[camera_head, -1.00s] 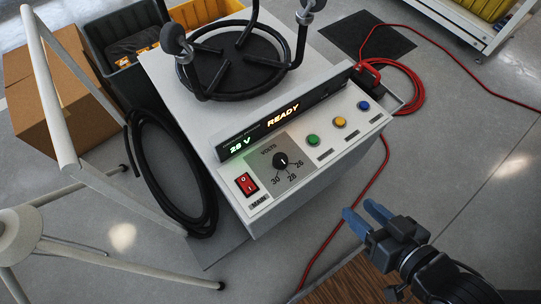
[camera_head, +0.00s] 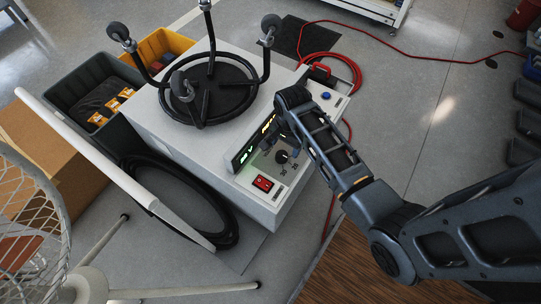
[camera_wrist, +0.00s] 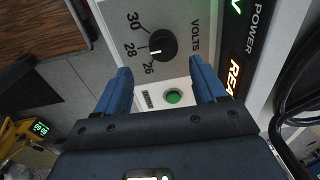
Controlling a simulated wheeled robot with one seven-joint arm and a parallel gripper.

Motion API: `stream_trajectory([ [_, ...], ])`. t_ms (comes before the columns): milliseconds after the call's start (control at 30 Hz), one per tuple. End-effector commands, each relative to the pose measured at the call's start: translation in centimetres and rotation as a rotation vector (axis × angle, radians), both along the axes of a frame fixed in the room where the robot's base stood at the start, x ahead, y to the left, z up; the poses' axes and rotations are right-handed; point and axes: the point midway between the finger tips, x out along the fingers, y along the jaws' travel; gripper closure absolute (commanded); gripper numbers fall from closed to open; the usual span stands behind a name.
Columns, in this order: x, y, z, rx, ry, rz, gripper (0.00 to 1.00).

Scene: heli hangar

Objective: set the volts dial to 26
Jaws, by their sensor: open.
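The volts dial (camera_head: 282,157) is a round black knob with a white pointer mark on the grey-and-white control panel. In the wrist view the dial (camera_wrist: 163,44) shows clearly, with 30, 28 and 26 printed around it. Its white mark points toward the 28 side. My gripper (camera_head: 281,147) is over the panel at the dial, partly hidden by my arm. In the wrist view my gripper (camera_wrist: 160,66) is open, its two blue fingers apart. The dial lies just beyond the fingertips, in line with the gap, and is not gripped.
A red main switch (camera_head: 262,183) sits left of the dial. A green button (camera_wrist: 174,96) lies between the fingers in the wrist view; a blue button (camera_head: 326,95) is farther along the panel. A lit display (camera_wrist: 235,75) runs beside the dial. A wheeled black stand (camera_head: 212,92) is on top.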

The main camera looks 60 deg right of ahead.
Motion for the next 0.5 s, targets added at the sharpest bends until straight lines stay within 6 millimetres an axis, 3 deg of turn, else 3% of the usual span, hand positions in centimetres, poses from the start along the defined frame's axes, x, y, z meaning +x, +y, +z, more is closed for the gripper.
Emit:
stream_trajectory([
  [67,0.8,-0.6,1.1,0.021,0.026,-0.043,0.29],
  [200,1.0,-0.9,1.2,0.039,0.050,-0.074,0.29],
  [500,1.0,-0.9,-2.9,0.040,0.052,-0.074,0.29],
])
